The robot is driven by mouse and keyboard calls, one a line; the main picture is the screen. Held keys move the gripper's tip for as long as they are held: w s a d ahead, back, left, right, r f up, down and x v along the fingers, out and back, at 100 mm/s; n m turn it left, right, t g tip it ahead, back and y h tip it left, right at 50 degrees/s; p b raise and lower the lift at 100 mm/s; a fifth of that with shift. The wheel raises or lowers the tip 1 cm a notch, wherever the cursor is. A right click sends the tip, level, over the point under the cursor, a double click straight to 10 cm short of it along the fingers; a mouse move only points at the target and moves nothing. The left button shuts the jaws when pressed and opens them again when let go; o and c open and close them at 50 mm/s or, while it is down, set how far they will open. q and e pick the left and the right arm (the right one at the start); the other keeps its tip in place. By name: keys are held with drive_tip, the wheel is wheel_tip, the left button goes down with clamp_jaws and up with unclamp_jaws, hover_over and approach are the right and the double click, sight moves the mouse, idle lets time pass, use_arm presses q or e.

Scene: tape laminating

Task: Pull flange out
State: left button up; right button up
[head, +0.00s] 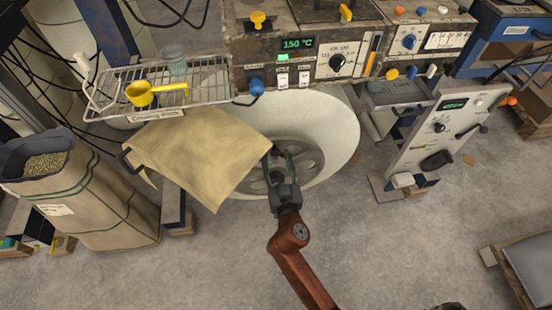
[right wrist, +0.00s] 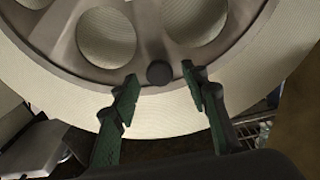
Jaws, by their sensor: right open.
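The flange is a grey, spoked disc with large round holes (head: 310,162), set in the middle of a big white tape roll (head: 340,130). The flange also fills the upper part of the right wrist view (right wrist: 148,35). My right gripper (head: 280,152) is in front of the flange in the head view, its fingers pointing at it. In the right wrist view its two green fingers (right wrist: 160,85) are apart, with a dark round knob (right wrist: 160,73) of the flange between the tips. I cannot tell whether they touch it. My left gripper is not in view.
A tan sheet (head: 205,150) hangs left of the flange and covers part of the roll. A wire rack (head: 115,95) holds a yellow scoop (head: 150,92). The control panel (head: 305,60) stands above the roll. A sack (head: 95,200) is at left.

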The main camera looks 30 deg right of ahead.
wheel_tip(320, 180, up, 10)
idle(0.6)
idle(0.4)
